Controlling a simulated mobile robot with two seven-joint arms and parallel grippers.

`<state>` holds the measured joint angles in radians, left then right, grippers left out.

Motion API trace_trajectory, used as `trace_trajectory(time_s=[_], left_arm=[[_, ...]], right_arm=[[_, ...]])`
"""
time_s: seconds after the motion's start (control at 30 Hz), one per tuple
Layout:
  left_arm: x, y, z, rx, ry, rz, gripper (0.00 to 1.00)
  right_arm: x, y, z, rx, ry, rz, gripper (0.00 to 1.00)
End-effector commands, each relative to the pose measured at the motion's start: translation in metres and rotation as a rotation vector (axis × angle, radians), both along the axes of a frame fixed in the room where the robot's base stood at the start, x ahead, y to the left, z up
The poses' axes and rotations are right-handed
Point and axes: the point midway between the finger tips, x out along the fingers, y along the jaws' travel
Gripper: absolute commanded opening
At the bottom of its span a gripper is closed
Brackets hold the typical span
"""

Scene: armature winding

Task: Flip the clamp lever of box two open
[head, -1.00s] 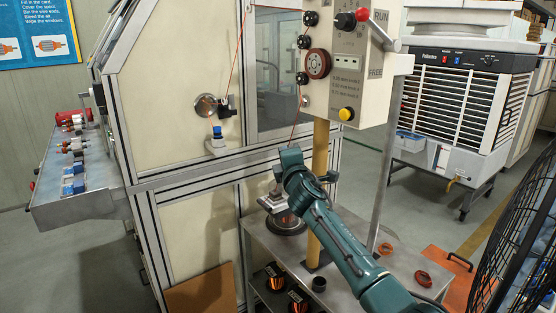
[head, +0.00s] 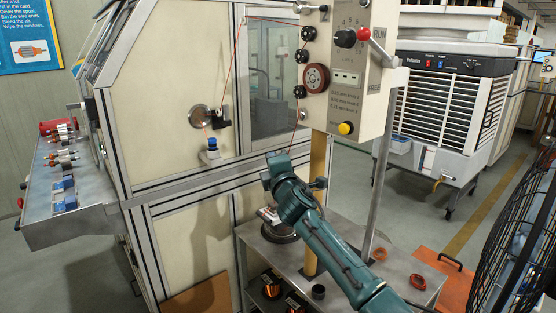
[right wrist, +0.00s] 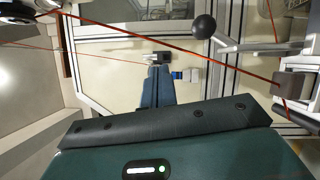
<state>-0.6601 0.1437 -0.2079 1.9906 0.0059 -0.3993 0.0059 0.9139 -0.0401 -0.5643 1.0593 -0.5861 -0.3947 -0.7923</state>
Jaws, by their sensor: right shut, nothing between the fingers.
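In the right wrist view a lever with a black ball end (right wrist: 204,27) joins a grey bracket (right wrist: 228,44). My right gripper (right wrist: 158,75) is shut and empty, its fingers left of and below that ball, apart from it. In the head view my right gripper (head: 275,160) is below the box. My left gripper is not in view.
A red wire (head: 238,60) runs from the cream machine cabinet (head: 170,110) to the box. A metal table (head: 350,275) stands below, with orange rings (head: 417,281). A cooler (head: 450,110) and black cage (head: 510,230) are to the right.

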Motion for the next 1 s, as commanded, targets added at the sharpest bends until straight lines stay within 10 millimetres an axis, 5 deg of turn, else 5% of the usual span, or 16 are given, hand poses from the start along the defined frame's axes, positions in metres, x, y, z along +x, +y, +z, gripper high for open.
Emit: trace_trajectory(time_s=[0.5,1.0], left_arm=[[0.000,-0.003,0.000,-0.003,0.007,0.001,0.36],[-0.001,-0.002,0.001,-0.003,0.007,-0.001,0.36]], right_arm=[[-0.063,-0.018,0.017,0.000,0.000,-0.001,0.00],[-0.070,-0.020,0.018,0.001,0.002,0.000,0.00]])
